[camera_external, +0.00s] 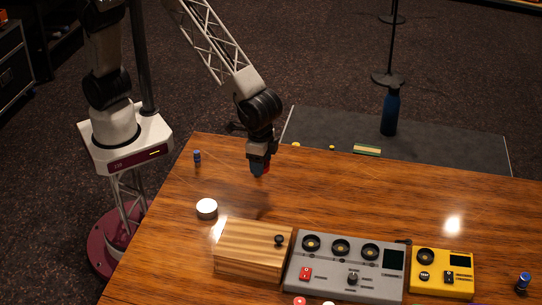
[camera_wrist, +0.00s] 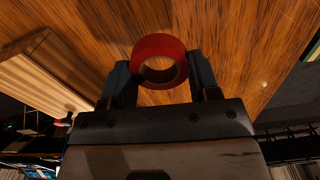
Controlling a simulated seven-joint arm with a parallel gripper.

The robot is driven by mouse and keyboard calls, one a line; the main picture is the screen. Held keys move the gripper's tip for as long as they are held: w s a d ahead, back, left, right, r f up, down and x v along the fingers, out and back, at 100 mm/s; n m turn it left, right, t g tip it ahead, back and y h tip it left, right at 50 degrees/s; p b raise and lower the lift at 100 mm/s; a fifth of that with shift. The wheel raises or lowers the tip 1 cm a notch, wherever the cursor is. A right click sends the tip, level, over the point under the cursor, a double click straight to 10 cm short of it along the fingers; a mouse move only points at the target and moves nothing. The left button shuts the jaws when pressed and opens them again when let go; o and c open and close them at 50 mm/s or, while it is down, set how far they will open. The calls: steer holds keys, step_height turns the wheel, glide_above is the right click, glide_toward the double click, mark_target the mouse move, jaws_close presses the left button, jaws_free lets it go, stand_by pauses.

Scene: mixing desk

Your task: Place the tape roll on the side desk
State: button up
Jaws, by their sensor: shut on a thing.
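The tape roll is a red ring (camera_wrist: 158,43) in the wrist view, between my two fingers. My gripper (camera_wrist: 160,72) is shut on it. In the external view my gripper (camera_external: 260,167) is above the wooden table near its back edge, pointing down, and the roll is mostly hidden by the fingers. A dark grey flat surface (camera_external: 312,125) lies beyond the table's back edge; it looks like the side desk. It bears a blue bottle (camera_external: 390,112), a green and cream block (camera_external: 367,150) and small yellow items.
On the table (camera_external: 350,200) stand a wooden box (camera_external: 250,248), a grey mixer (camera_external: 345,270), a yellow device (camera_external: 442,270), a white round item (camera_external: 207,208) and small blue cylinders (camera_external: 197,157). A stand (camera_external: 389,78) rises behind the grey surface, whose left middle has free room.

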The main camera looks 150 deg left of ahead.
steer(key=w+d+m, duration=0.3)
steer(key=d+m, duration=0.2)
steer(key=d, duration=3)
steer(key=f, duration=0.5)
steer(key=shift+w+d, duration=0.2)
steer(key=shift+d, duration=0.2)
steer(key=shift+w, duration=0.1)
glide_above(164, 302)
steer(key=shift+s+f, duration=0.35)
steer(key=shift+f, duration=0.35)
steer(key=shift+w+f, duration=0.1)
steer(key=shift+w, duration=0.4)
steer(key=shift+s+f, duration=0.1)
steer(key=shift+f, duration=1.6)
